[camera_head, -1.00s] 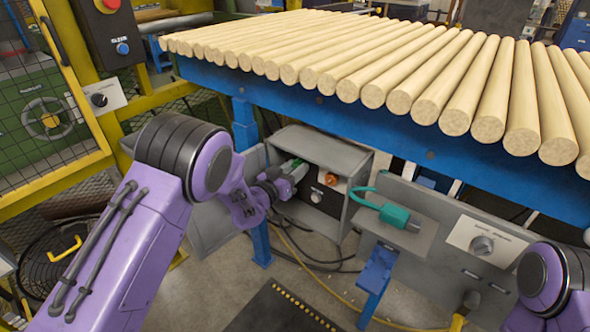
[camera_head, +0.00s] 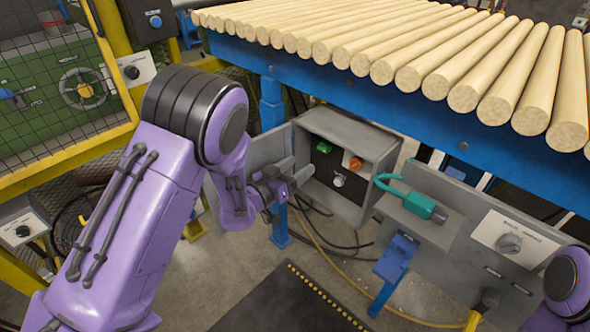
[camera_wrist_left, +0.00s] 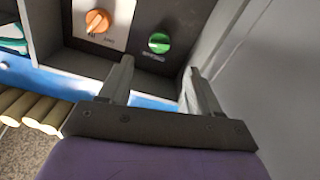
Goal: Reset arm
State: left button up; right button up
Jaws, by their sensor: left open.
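My left gripper (camera_head: 302,176) is open and empty, just in front of the left side of a grey control box (camera_head: 386,160). In the left wrist view the two fingers of my left gripper (camera_wrist_left: 158,78) stand apart with nothing between them. A green knob (camera_head: 324,147) on the box is clear of the fingers. In the wrist view the green knob (camera_wrist_left: 159,43) lies beyond the gap. An orange knob (camera_head: 354,163) and a pale knob (camera_head: 338,180) sit beside it. Part of my right arm shows at the lower right; its gripper is out of frame.
Turned wood rods (camera_head: 470,70) lie on a blue-framed line (camera_head: 400,115) above the box. A yellow-framed mesh fence (camera_head: 60,165) stands left. Cables and a dark mat (camera_head: 285,300) lie on the floor.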

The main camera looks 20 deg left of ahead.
pick_arm(q)
jog(key=shift+s+a, duration=0.15)
jog(key=shift+s, duration=0.25)
jog(key=s+a+f+n+g+y+p, duration=0.3)
jog(key=s+f+y+p, duration=0.1)
jog(key=s+f, duration=0.35)
jog(key=s+a+f+n+g+y+p, duration=0.2)
jog(key=s+f+n+g+y+p, duration=0.15)
jog(key=s+f, duration=0.4)
jog(key=s+a+f+n+g+y+p, duration=0.1)
jog(key=s+g, duration=0.2)
jog(key=s, duration=0.7)
jog(key=s+f+n+g+y+p, duration=0.1)
jog(key=s+g, duration=0.3)
jog(key=s, duration=0.7)
jog(key=shift+s+a+f+p, duration=0.15)
jog(key=shift+a+f+p, duration=0.15)
jog(key=shift+p, duration=0.2)
jog(key=shift+a, duration=0.1)
